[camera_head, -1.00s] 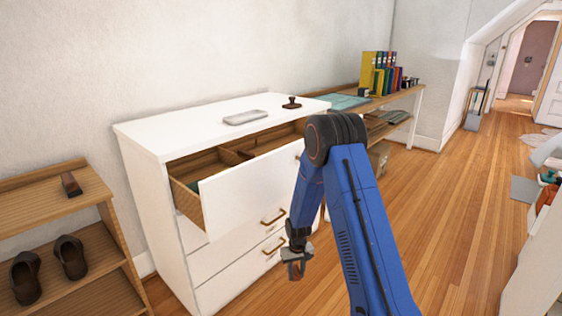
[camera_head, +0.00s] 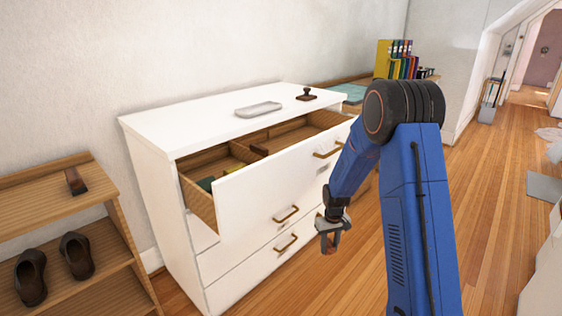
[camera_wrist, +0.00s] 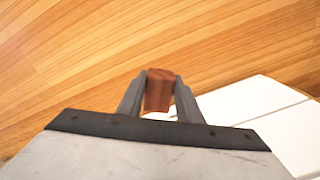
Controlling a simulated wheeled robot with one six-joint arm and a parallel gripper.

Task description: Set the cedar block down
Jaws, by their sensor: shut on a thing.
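My gripper (camera_head: 329,241) hangs in front of the white dresser, to the right of its open top drawer and above the wood floor. In the wrist view my gripper (camera_wrist: 159,98) is shut on a reddish-brown wooden block, the cedar block (camera_wrist: 159,92), held between the two fingertips. In the head view the block (camera_head: 330,243) shows only as a small brownish patch between the fingers. The white dresser (camera_head: 160,132) has its top drawer (camera_head: 258,195) pulled out. The drawer has wooden dividers and holds a few small items, among them a dark green one.
A grey tray (camera_head: 258,109) and a dark stamp (camera_head: 306,95) lie on the dresser top, with bare room around them. At left, a wooden shelf (camera_head: 40,208) holds a brown item (camera_head: 76,181) above and dark shoes (camera_head: 77,257) below.

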